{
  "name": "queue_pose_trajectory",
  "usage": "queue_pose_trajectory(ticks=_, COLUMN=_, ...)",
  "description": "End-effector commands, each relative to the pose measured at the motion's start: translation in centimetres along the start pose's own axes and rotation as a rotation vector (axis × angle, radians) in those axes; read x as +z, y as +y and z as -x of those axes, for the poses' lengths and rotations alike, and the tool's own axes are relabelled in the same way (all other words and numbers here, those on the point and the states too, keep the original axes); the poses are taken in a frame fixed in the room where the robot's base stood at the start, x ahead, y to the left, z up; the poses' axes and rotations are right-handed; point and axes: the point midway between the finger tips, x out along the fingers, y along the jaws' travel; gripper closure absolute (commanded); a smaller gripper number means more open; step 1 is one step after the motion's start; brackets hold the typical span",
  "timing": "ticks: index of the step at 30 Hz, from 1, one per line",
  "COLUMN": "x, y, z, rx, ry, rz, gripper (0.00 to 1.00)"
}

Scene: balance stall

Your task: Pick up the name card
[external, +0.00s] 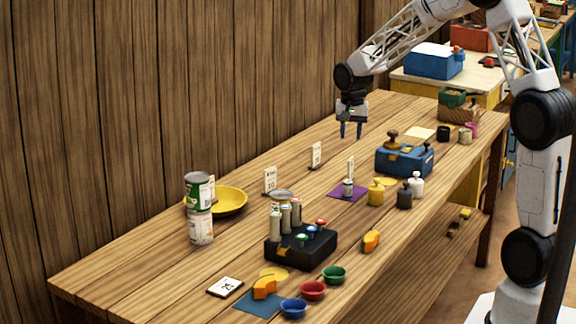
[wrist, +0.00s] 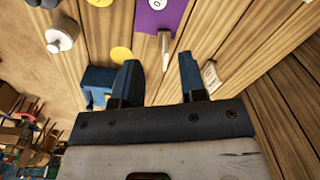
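Several small white cards stand upright on the wooden table; I cannot tell which is the name card. One card (external: 350,167) stands by the purple mat (external: 334,193); in the wrist view this card (wrist: 164,44) shows nearly edge-on, ahead of and between my fingers. A second card (external: 316,155) stands farther left; in the wrist view it (wrist: 210,76) is just right of the right finger. A third card (external: 269,181) stands nearer the camera. A flat card (external: 225,287) with dark marks lies at the front. My gripper (external: 351,134) is open and empty above the table, pointing down.
A blue box (external: 404,160) with knobs stands right of the purple mat, with yellow, black and white weights (external: 416,184) in front. A black box (external: 301,246), stacked cans (external: 200,210) and small bowls (external: 312,290) are nearer the camera. A wooden wall (external: 150,110) runs along the back.

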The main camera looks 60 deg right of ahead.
Motion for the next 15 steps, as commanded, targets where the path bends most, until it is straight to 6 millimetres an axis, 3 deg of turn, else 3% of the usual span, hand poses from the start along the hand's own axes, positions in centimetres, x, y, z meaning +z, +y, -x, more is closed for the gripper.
queue_pose_trajectory(ticks=3, x=-3.1, y=0.0, z=-2.7, rx=0.011, ry=-0.012, rz=-0.071, gripper=0.62)
queue_pose_trajectory(ticks=9, x=-7.5, y=0.2, z=-6.4, rx=0.023, ry=-0.023, rz=-0.173, gripper=0.62)
queue_pose_trajectory(ticks=15, x=-9.6, y=0.4, z=-8.4, rx=0.029, ry=-0.028, rz=-0.227, gripper=0.62)
